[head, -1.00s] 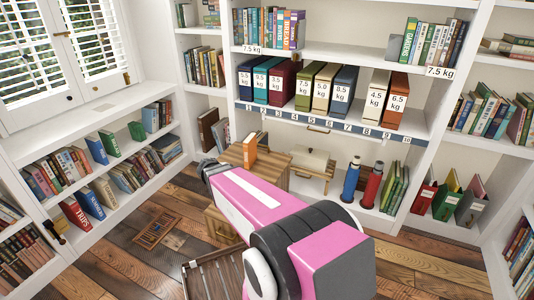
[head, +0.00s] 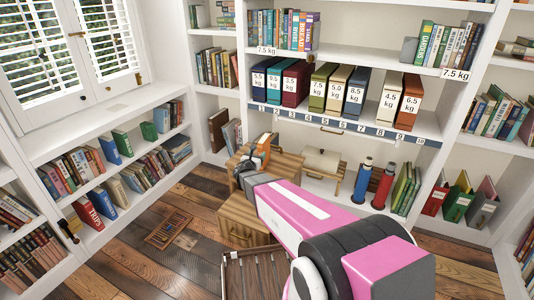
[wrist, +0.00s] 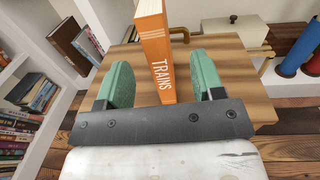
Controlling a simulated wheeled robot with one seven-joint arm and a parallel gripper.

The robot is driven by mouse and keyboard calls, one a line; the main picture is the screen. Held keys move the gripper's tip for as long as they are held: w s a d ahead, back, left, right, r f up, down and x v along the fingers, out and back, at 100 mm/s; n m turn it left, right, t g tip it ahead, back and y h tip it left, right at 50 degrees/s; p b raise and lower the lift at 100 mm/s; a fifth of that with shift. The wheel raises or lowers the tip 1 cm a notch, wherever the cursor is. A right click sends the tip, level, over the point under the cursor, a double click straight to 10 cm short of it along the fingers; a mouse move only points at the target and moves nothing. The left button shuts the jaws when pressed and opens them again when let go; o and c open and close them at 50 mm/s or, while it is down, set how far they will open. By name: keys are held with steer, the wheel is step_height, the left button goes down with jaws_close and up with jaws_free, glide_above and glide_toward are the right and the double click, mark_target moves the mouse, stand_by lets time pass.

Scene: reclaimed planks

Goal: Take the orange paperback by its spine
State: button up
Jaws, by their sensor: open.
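The orange paperback (wrist: 156,45) stands upright on a wooden stand, its spine lettered TRAINS facing my gripper in the wrist view. In the head view the paperback (head: 264,144) is partly hidden behind my gripper (head: 247,164). My gripper (wrist: 160,62) is open, with one green-padded finger on each side of the spine. How far the fingertips reach along the book is hard to tell.
The wooden stand (head: 240,215) has bare top around the book. A cream box (head: 322,161) sits to its right, then blue (head: 363,180) and red (head: 384,187) bottles. Shelves with weight-labelled binders (head: 331,90) rise behind.

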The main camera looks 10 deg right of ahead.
steer(key=x, duration=0.9)
steer(key=shift+w+a, duration=0.2)
steer(key=shift+a, duration=0.05)
jaws_close()
